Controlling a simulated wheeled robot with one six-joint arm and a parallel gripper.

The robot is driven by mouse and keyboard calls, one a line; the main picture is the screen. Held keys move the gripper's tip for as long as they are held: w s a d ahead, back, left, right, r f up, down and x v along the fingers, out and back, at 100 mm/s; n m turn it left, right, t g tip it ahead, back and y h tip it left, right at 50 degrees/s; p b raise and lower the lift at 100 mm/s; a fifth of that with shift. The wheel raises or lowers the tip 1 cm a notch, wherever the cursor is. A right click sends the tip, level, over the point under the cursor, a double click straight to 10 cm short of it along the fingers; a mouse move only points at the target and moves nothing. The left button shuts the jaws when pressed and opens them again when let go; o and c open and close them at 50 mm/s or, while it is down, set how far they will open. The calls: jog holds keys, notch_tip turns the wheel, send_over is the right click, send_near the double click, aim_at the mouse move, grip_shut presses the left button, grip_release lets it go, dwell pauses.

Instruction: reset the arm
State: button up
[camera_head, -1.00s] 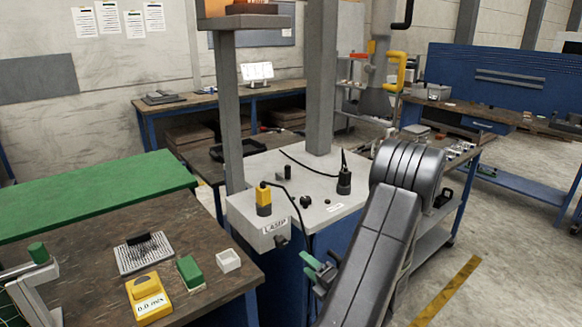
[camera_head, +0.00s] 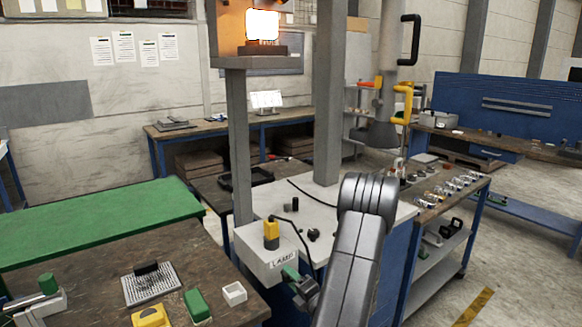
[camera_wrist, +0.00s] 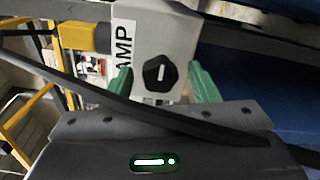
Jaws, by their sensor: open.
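A hanging grey column with a wide grey foot (camera_head: 378,136) stands behind the white-topped cabinet; it carries a yellow handle (camera_head: 403,103) and a black handle (camera_head: 408,40). Which part is the arm to be reset I cannot tell. A grey box labelled LAMP (camera_head: 270,262) sits at the cabinet's front left, with a yellow-and-black switch (camera_head: 271,234) on top. My gripper (camera_head: 294,276) is open at the box's front. In the wrist view its green fingertips (camera_wrist: 163,84) stand on either side of a black knob (camera_wrist: 160,74); contact is unclear.
A lit lamp (camera_head: 263,26) glows on the shelf above. A black cable (camera_wrist: 130,105) crosses the wrist view in front of the fingers. A dark bench with a yellow box (camera_head: 150,315) and a green block (camera_head: 197,305) is at left; a cart with small parts (camera_head: 455,185) at right.

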jog(key=b+v, duration=0.3)
jog(key=v, duration=1.1)
jog(key=shift+n, duration=0.4)
jog(key=p+x, duration=0.2)
jog(key=x, duration=1.2)
jog(key=shift+w+a+f, duration=0.1)
jog(key=shift+f, duration=0.05)
jog(key=n+b, duration=0.4)
jog(key=n, duration=0.8)
jog(key=shift+n, duration=0.3)
jog(key=shift+r+n+b, duration=0.15)
jog(key=shift+n, duration=0.95)
jog(key=shift+r+n+b, duration=0.1)
jog(key=shift+n+b, duration=0.05)
jog(key=shift+n, duration=0.95)
